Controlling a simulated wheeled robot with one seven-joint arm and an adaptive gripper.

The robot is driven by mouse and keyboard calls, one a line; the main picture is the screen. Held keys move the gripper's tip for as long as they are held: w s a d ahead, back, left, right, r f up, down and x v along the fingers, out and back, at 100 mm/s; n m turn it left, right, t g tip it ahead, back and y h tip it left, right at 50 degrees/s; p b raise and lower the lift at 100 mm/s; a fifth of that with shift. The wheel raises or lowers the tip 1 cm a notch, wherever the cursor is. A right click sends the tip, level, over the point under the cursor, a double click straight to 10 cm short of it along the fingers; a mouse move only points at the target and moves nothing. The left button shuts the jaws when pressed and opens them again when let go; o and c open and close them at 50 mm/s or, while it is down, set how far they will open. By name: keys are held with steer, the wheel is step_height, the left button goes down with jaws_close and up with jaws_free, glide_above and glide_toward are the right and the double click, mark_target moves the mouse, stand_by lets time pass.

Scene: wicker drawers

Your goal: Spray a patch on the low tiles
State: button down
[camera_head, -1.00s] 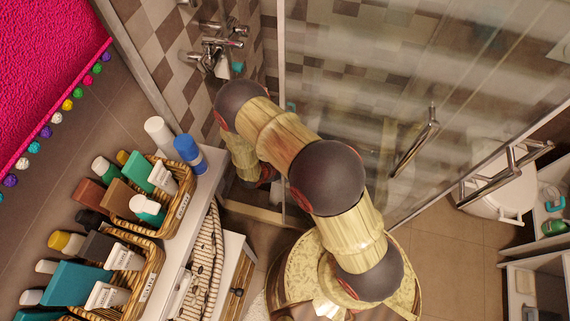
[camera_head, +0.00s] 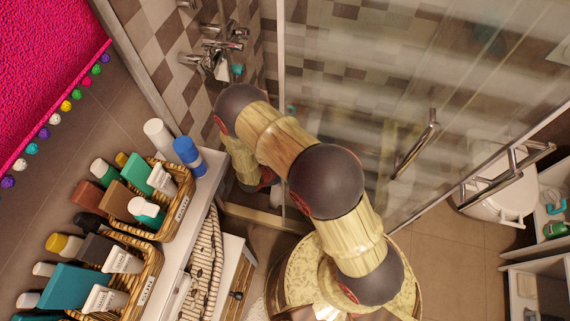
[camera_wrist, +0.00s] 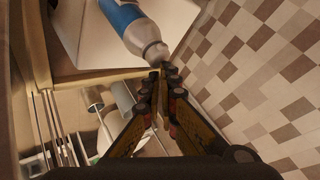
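Brown and cream checkered tiles (camera_wrist: 262,62) fill the right of the wrist view. Tiles (camera_head: 325,88) also show behind the glass in the head view. The gripper's fingers are hidden behind my arm in the head view.
Wicker baskets (camera_head: 186,206) of bottles and boxes stand on the cabinet at left. A glass shower panel with a metal handle (camera_head: 415,143) stands right of my arm. Chrome taps (camera_head: 215,47) are on the wall. A toilet (camera_head: 497,200) stands at right; some brown floor (camera_head: 455,245) is clear.

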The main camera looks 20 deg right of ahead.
steer(key=shift+s+f, duration=0.15)
steer(key=shift+f, duration=0.05)
stand_by(0.4)
steer(key=shift+s+f, duration=0.1)
steer(key=shift+f, duration=0.35)
steer(key=shift+s+r, duration=0.1)
steer(key=shift+r, duration=0.15)
stand_by(0.4)
step_height(320, 180, up, 6)
steer(key=p, duration=0.5)
steer(key=shift+w+r, duration=0.2)
steer(key=shift+w, duration=0.05)
stand_by(1.6)
